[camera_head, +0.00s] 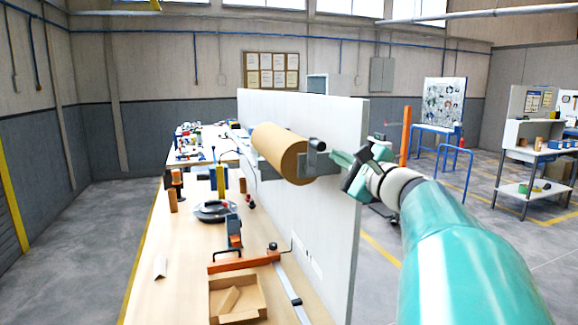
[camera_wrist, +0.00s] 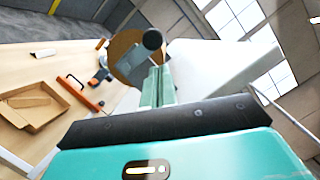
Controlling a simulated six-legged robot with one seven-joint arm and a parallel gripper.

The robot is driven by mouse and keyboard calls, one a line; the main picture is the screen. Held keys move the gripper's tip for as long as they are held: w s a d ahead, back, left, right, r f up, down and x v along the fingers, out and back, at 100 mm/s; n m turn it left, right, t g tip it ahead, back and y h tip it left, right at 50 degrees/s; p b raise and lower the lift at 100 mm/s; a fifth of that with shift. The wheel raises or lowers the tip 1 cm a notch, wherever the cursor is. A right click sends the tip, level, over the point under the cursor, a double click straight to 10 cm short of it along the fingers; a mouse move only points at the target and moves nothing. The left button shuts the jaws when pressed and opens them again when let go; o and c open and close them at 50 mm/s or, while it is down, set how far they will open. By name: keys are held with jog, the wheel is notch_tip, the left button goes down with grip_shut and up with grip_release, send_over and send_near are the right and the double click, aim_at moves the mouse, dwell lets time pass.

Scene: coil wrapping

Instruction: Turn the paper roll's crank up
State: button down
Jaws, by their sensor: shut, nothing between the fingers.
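The brown paper roll (camera_head: 278,148) is mounted on the white upright panel (camera_head: 346,150), above the workbench. Its near end carries a grey crank plate (camera_head: 316,164) with a dark round handle (camera_head: 317,145) at the top. My gripper (camera_head: 338,156) comes from the right, its fingertips close to the crank's right side. In the wrist view the shut green fingers (camera_wrist: 158,86) point at the crank, with the dark handle (camera_wrist: 152,39) just beyond their tips and the roll (camera_wrist: 124,50) behind. The fingers hold nothing. I cannot tell whether they touch the crank.
The long wooden bench (camera_head: 150,295) carries an open cardboard box (camera_head: 237,312), an orange bar clamp (camera_head: 243,262), and a dark coil (camera_head: 214,211). The white panel stands along the bench beside my arm.

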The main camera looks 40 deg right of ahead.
jog(key=shift+w+a+r+n, duration=0.15)
jog(key=shift+a+r, duration=0.2)
jog(key=shift+a, duration=0.15)
jog(key=shift+w+a+r+n, duration=0.15)
jog(key=shift+a+r, duration=0.15)
jog(key=shift+a, duration=0.2)
